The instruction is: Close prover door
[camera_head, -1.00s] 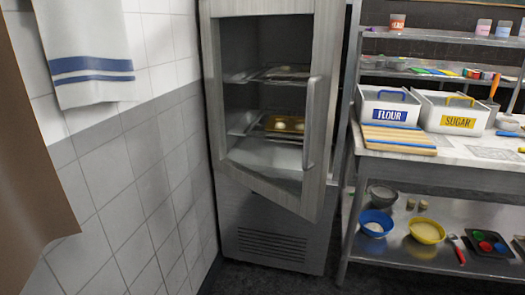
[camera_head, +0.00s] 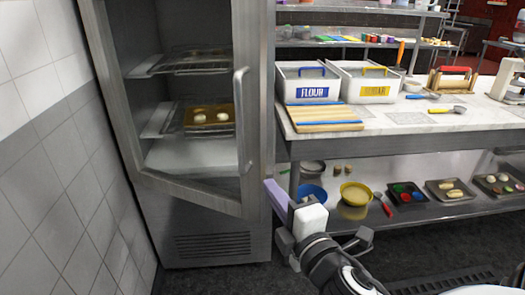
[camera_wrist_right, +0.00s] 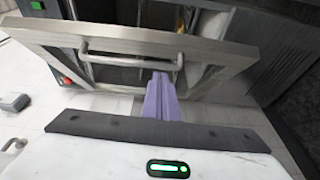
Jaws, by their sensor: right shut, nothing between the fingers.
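The prover (camera_head: 185,225) is a tall steel cabinet at the left of the head view. Its framed see-through door (camera_head: 257,130) stands ajar, its lower edge slanting out from the body. A vertical bar handle (camera_head: 242,125) is on its right side. My right gripper (camera_head: 277,196), with purple fingers, is shut and empty in front of the door's lower right corner. In the right wrist view its fingers (camera_wrist_right: 161,92) point at the door (camera_wrist_right: 55,38) and overlap the handle (camera_wrist_right: 130,60); I cannot tell whether they touch. My left gripper is not in view.
Inside the prover a golden tray (camera_head: 185,130) holds pale dough pieces. A steel table (camera_head: 410,146) with flour and sugar bins stands to the right, bowls and trays on its lower shelf. A tiled wall (camera_head: 50,190) is at the left. Dark floor (camera_head: 225,283) is open in front.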

